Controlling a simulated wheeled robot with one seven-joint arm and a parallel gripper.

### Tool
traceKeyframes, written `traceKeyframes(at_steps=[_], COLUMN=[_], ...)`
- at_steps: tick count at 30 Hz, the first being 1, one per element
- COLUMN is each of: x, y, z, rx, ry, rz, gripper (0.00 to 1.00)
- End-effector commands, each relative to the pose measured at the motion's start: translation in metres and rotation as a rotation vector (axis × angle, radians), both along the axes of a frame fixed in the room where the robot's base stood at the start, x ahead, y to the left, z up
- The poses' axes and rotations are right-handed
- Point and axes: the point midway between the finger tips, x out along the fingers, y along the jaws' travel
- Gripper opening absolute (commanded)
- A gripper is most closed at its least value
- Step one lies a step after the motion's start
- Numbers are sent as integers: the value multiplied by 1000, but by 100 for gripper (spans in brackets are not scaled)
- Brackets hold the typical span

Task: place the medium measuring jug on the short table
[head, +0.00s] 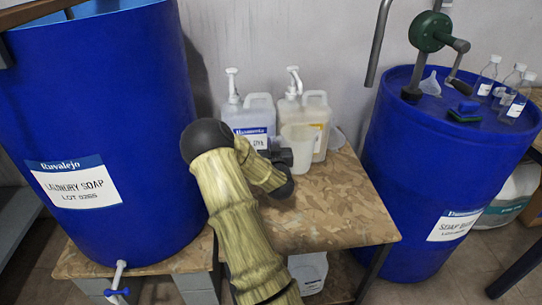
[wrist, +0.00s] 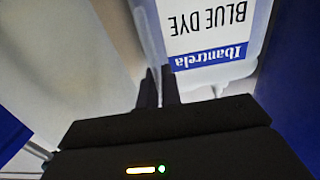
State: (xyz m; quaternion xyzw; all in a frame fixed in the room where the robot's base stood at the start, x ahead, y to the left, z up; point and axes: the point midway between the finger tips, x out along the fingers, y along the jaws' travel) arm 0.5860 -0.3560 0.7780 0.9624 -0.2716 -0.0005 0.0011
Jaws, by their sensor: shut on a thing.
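A pale translucent measuring jug (head: 301,150) is in the head view, in front of the pump bottles. My gripper (head: 284,156) is at its left side and shut on it; the exact grip is partly hidden by my arm. The jug looks upright. I cannot tell whether its base touches the low chipboard-topped table (head: 340,215), which I take as the short table. In the wrist view my fingers (wrist: 159,88) are close together, beside a bottle with a "BLUE DYE" label (wrist: 215,40).
Two pump bottles (head: 248,118) (head: 318,112) stand at the table's back, with another pale vessel (head: 336,138) beside them. Blue drums stand left (head: 100,110) and right (head: 400,170). The table's front right is clear. A white container (head: 308,270) is below.

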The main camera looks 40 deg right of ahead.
Motion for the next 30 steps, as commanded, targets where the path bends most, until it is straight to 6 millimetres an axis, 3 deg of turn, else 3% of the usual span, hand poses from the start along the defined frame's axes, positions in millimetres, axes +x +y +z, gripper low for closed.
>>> traceKeyframes(at_steps=[10, 20, 21, 23, 30], x=[0, 2, 1, 1, 1], y=[1, -1, -1, -2, -2], z=[-47, -49, -49, -49, -49], rx=[-1, -1, 0, 0, 0], ry=[2, -1, 0, 0, 0], rz=[1, 2, 1, 0, 0], gripper=[0, 0, 14, 25, 28])
